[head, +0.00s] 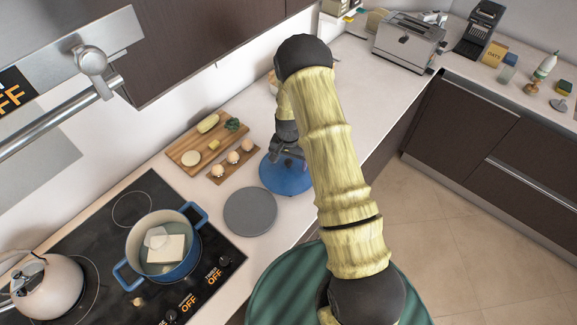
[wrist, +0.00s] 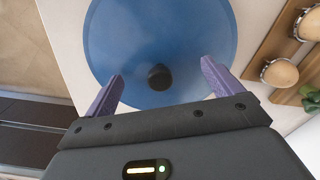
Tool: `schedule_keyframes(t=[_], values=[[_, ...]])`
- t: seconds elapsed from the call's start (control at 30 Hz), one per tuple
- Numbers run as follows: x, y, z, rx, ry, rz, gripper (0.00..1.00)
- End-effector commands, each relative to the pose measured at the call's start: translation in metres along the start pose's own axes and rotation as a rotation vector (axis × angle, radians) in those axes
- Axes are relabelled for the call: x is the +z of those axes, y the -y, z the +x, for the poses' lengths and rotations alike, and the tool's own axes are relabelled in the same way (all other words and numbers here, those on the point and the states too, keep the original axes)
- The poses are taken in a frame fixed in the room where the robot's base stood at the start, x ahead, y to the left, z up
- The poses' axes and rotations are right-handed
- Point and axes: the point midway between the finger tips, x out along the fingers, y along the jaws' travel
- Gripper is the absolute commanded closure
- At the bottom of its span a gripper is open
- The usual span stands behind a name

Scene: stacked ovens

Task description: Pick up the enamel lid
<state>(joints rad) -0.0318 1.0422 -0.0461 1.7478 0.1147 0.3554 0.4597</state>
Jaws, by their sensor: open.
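The enamel lid (head: 284,178) is a round blue disc lying on the white counter, right of a grey round disc. In the head view my gripper (head: 287,150) is over the lid's far part, and my arm hides some of the lid's right side.
A blue pot (head: 163,247) stands on the black cooktop (head: 80,225). The grey disc (head: 250,211) lies between cooktop and lid. A wooden board (head: 190,150) with food and an egg holder (head: 225,173) with several eggs sit behind. The toaster (head: 408,40) is farther off at right.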

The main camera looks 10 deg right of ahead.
Motion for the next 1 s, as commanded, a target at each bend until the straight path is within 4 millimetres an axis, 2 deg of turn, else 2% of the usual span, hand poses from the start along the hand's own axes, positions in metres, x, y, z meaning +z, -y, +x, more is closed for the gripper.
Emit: schedule_keyframes(t=[0.17,0.67,1.0], values=[[-0.0001,0.0003,0.0089,-0.001,-0.001,0.0,0.09],[-0.0001,0.0002,0.0092,-0.001,-0.001,0.0,0.09],[0.0006,-0.0001,0.0101,0.0,0.0,0.0,0.73]])
